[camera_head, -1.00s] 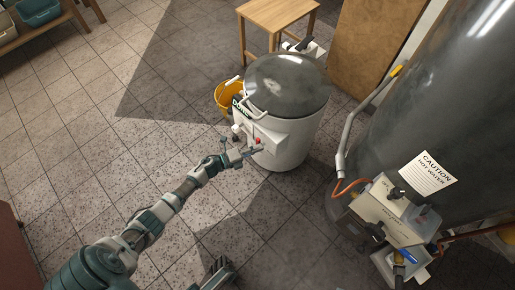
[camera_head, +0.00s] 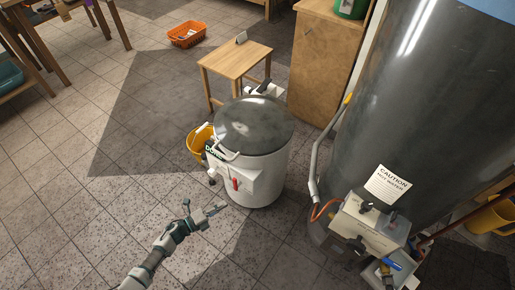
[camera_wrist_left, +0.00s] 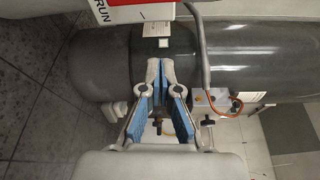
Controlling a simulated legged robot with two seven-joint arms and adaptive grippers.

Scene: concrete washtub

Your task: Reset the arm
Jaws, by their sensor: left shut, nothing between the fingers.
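My left arm comes in from the bottom of the head view. Its gripper (camera_head: 215,209) is shut and empty, low in front of the white washtub (camera_head: 268,180) and seemingly apart from it. In the left wrist view the gripper's blue-padded fingers (camera_wrist_left: 161,72) meet at their tips with nothing between them. The tub has a dark round lid (camera_head: 253,124) and a white box on its front with a red handle (camera_head: 235,184). A red and white panel marked RUN (camera_wrist_left: 125,10) shows at the top of the wrist view. My right gripper is not in view.
A yellow bucket (camera_head: 200,144) stands left of the tub, and a wooden stool (camera_head: 235,62) behind it. A large grey tank (camera_head: 425,110) with a caution sheet, valve box (camera_head: 368,222) and hoses stands at the right.

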